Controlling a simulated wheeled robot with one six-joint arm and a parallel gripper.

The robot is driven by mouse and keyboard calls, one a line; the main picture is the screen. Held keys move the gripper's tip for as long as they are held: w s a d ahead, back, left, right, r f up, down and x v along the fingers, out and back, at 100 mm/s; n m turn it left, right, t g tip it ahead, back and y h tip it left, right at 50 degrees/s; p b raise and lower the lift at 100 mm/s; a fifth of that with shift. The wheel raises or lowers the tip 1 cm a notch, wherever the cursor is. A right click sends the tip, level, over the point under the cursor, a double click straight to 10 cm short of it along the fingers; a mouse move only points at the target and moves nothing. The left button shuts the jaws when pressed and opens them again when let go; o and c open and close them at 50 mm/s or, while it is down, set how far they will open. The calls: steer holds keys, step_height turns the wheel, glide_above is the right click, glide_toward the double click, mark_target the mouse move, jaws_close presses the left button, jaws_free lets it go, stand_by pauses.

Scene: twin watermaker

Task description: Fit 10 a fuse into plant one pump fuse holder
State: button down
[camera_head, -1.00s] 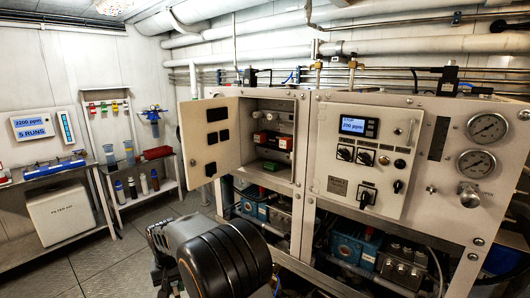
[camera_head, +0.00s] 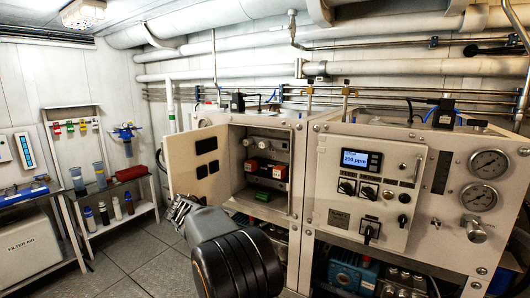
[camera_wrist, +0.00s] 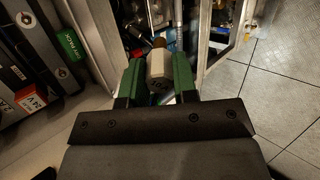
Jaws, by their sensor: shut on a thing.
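My gripper (camera_wrist: 157,88) shows green fingers in the wrist view, closed on a pale, short cylinder, apparently the fuse (camera_wrist: 157,65), with a brownish end pointing away. In the head view my gripper (camera_head: 181,210) is in front of the lower left of the open cabinet (camera_head: 238,185), below its open door. The fuse is too small to make out there. Inside the cabinet are pale round fittings (camera_head: 262,147), orange-and-black modules (camera_head: 266,168) and a green part (camera_head: 261,197). I cannot tell which part is the plant one pump fuse holder.
The cabinet door (camera_head: 195,165) stands open to the left. A control panel (camera_head: 365,185) with a lit display and gauges (camera_head: 489,164) is on the right. A shelf with bottles (camera_head: 116,209) stands at the left. Floor (camera_head: 135,260) between shelf and cabinet is clear.

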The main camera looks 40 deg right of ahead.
steer(key=s+d+r+n+t+h+p, duration=0.1)
steer(key=d+r+h, duration=0.3)
steer(key=r, duration=0.7)
steer(key=s+d+r+n+t+h+p, duration=0.2)
steer(key=d+r, duration=0.6)
steer(key=r, duration=0.4)
steer(key=shift+s+t+h+p, duration=0.55)
steer(key=shift+s+t+h, duration=0.45)
steer(key=shift+h, duration=0.1)
steer(key=shift+b, duration=0.5)
steer(key=shift+x, duration=2.8)
steer(key=shift+d+r, duration=0.1)
steer(key=shift+b, duration=0.8)
steer(key=shift+x, duration=2.05)
